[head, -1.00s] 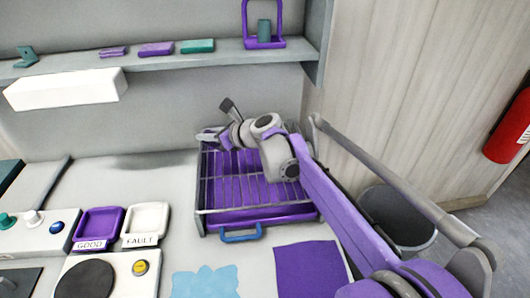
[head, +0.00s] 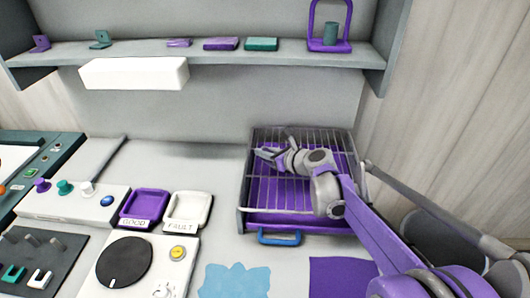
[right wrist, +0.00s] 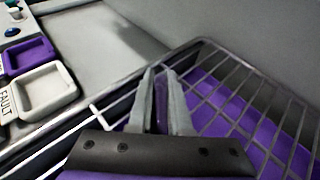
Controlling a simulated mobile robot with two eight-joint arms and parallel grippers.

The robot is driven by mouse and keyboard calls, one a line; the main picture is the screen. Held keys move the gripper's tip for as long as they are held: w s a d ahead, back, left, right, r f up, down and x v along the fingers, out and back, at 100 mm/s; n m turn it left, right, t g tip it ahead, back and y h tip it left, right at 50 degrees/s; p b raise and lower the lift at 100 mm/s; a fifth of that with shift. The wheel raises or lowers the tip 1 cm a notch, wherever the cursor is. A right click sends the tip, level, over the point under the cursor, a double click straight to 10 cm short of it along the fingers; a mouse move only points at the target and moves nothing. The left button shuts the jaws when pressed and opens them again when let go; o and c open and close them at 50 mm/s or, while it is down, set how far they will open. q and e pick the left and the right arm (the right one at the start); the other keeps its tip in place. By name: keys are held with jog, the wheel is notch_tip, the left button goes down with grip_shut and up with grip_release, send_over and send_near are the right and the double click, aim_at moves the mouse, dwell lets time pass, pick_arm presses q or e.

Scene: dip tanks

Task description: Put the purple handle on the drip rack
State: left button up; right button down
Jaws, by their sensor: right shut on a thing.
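The drip rack (head: 352,150) is a wire grid over a purple tray, standing on the counter at centre right. It also fills the right side of the right wrist view (right wrist: 236,62). My right gripper (head: 264,156) is over the rack's left back part, its fingers pointing left. In the right wrist view my right gripper (right wrist: 160,75) is shut on the purple handle (right wrist: 158,112), a narrow purple strip between the fingers. Most of the handle is hidden by the fingers. I cannot tell whether it touches the wires. My left gripper is not in view.
A blue pull (head: 280,237) is on the rack's front. A purple GOOD tray (head: 143,206) and a white FAULT tray (head: 188,210) stand left of it. A shelf (head: 215,57) with small parts runs above. A blue cloth (head: 236,281) and a purple mat (head: 342,270) lie in front.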

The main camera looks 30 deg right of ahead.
jog(key=shift+f, duration=0.1)
jog(key=c, duration=1.3)
grip_release()
jog(key=o, duration=0.5)
jog(key=shift+c, duration=0.2)
jog(key=shift+r, duration=0.2)
jog(key=v, duration=1.2)
jog(key=shift+f, duration=0.1)
